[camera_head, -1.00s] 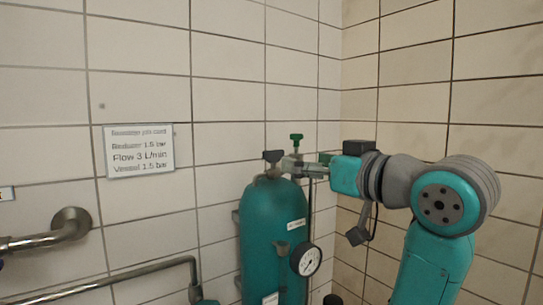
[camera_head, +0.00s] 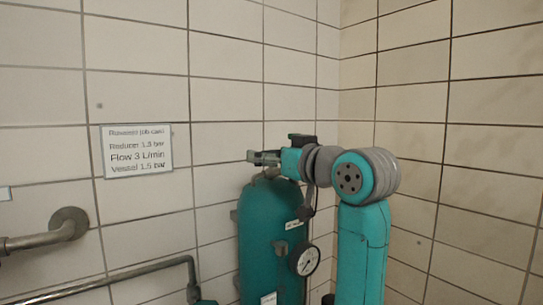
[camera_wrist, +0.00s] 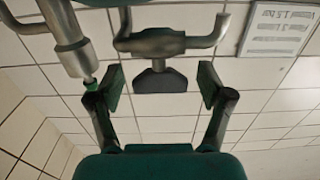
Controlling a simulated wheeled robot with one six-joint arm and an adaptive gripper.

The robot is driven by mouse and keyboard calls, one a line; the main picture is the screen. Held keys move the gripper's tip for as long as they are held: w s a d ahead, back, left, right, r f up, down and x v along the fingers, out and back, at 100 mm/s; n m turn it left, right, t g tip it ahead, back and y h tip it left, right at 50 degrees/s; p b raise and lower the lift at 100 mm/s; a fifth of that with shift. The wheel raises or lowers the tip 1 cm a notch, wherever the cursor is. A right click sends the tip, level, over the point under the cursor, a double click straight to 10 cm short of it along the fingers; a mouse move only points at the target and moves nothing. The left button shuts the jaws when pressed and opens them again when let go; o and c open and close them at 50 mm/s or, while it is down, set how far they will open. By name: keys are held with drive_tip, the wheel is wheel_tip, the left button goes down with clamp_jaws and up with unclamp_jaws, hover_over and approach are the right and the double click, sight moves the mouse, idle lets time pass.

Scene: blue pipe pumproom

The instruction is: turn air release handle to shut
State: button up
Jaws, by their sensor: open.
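The air release handle (camera_wrist: 161,81) is a dark, wedge-shaped grip on a short metal stem below a horizontal metal pipe in the wrist view. My gripper (camera_wrist: 161,90) is open. Its two fingers stand apart to the left and right of the dark handle, with gaps on both sides. In the head view my gripper (camera_head: 263,157) is at the top of the teal vessel (camera_head: 268,222) and hides most of the valve fitting and the handle there.
A metal valve body (camera_wrist: 66,30) with a green tip lies close to the left finger in the wrist view. A pressure gauge (camera_head: 305,261) hangs beside the vessel. A printed card (camera_head: 137,150) is on the tiled wall. Metal pipes (camera_head: 110,285) run at lower left.

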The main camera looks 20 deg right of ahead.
drive_tip(key=shift+c, duration=0.2)
drive_tip(key=c, duration=1.1)
drive_tip(key=shift+c, duration=0.2)
drive_tip(key=shift+a+m+h, duration=0.1)
drive_tip(key=shift+m+h, duration=0.3)
drive_tip(key=shift+h, duration=0.2)
drive_tip(key=m+h, duration=0.2)
drive_tip(key=h, duration=0.1)
drive_tip(key=m+h, duration=0.1)
drive_tip(key=h, duration=0.2)
drive_tip(key=shift+a+m+t, duration=0.1)
drive_tip(key=shift+m+t, duration=0.3)
drive_tip(key=m+g+h, duration=0.1)
drive_tip(key=m+h, duration=0.1)
drive_tip(key=h, duration=0.1)
drive_tip(key=m+h, duration=0.2)
drive_tip(key=h, duration=0.1)
drive_tip(key=shift+g, duration=0.4)
drive_tip(key=m+g+h, duration=0.4)
drive_tip(key=h, duration=0.2)
drive_tip(key=shift+m, duration=0.4)
drive_tip(key=shift+d+m+g+h, duration=0.1)
drive_tip(key=shift+m+g+h, duration=0.95)
drive_tip(key=shift+g, duration=0.6)
drive_tip(key=shift+d+m+g+h, duration=0.1)
drive_tip(key=shift+m+g+h, duration=0.65)
drive_tip(key=shift+m+g, duration=0.7)
drive_tip(key=shift+g, duration=0.5)
